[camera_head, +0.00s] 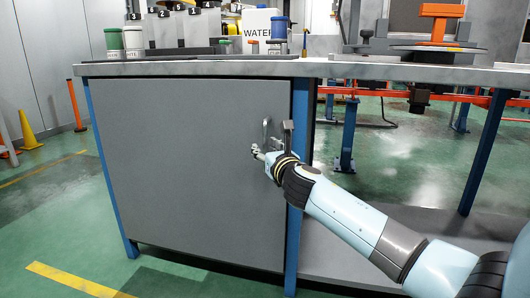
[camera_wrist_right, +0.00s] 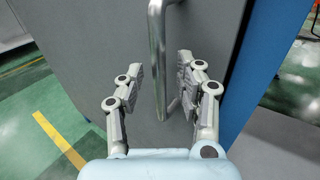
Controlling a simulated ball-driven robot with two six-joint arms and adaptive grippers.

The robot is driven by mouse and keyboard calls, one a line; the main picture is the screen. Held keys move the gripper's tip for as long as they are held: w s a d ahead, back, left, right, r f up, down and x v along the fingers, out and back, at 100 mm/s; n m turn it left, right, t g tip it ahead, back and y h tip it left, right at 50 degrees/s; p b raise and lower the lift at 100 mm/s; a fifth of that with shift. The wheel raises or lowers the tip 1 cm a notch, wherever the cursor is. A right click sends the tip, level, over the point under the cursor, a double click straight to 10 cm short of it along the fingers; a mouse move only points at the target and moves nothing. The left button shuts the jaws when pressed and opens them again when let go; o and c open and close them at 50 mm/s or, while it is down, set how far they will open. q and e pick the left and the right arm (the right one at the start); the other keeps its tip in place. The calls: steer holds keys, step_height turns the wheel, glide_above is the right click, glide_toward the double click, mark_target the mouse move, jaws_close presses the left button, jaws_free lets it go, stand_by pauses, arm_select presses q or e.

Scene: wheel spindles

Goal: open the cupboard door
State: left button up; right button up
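The grey cupboard door (camera_head: 195,170) is shut under the workbench top in the head view. Its metal bar handle (camera_head: 266,131) sits near the right edge of the door. My right gripper (camera_head: 258,152) is at the handle. In the right wrist view the handle (camera_wrist_right: 157,60) runs upright between the two fingers of my right gripper (camera_wrist_right: 160,75). The fingers are open, with a gap on each side of the bar. My left gripper is not in view.
The workbench top (camera_head: 300,68) carries bottles and a white water container (camera_head: 262,28). A blue leg (camera_head: 297,190) stands right of the door. Green floor (camera_head: 50,215) lies open to the left, with a yellow cone (camera_head: 28,130) farther back.

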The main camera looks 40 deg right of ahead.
steer(key=shift+w+d, duration=0.15)
steer(key=shift+w, duration=0.25)
steer(key=shift+c, duration=0.4)
jaws_close()
